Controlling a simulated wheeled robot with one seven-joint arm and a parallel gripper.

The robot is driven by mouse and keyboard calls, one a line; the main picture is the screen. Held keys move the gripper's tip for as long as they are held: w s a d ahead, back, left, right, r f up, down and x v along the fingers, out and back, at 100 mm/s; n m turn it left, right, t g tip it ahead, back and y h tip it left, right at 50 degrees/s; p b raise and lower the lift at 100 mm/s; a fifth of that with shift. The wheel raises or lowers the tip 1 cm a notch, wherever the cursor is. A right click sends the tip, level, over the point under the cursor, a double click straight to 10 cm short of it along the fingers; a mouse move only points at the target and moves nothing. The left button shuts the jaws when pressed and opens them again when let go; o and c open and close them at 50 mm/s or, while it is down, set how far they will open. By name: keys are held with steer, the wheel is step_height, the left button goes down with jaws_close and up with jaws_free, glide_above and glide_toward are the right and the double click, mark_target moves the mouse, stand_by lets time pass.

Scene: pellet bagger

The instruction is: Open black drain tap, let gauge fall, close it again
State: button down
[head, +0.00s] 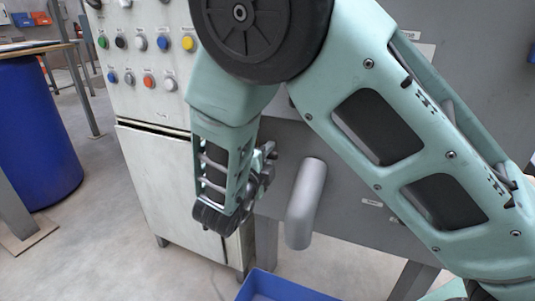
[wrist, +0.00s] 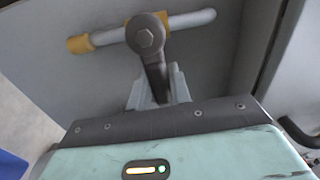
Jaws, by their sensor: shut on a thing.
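The black drain tap (wrist: 146,38) fills the upper middle of the wrist view. It has a bolt head at its pivot and a black lever pointing down toward me, on a grey pipe (wrist: 192,21) with a brass-coloured end (wrist: 80,44) at left. My gripper (wrist: 157,88) is shut on the lower part of the lever, one grey finger on each side. In the head view my arm covers the tap and most of my gripper. I cannot make out the gauge in either view.
A grey cabinet (head: 165,185) with coloured buttons stands left of my arm. A thick grey spout (head: 306,203) hangs right of my wrist, above a blue bin (head: 280,287). A blue barrel (head: 38,135) is far left. Open floor lies at lower left.

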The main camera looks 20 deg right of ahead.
step_height(320, 180, up, 2)
steer(key=n+p, duration=0.3)
steer(key=p, duration=0.1)
steer(key=shift+w+a+n, duration=0.1)
steer(key=shift+n, duration=0.2)
steer(key=n+p, duration=0.2)
steer(key=r+n+p, duration=0.1)
steer(key=shift+w+a, duration=0.25)
steer(key=shift+w+a+r+n+p, duration=0.1)
steer(key=shift+a+n+p, duration=0.05)
steer(key=shift+n+p, duration=0.35)
steer(key=shift+w+a+r+n+p, duration=0.1)
steer(key=shift+n+p, duration=0.3)
steer(key=shift+n, duration=0.1)
steer(key=c, duration=1.3)
jaws_free()
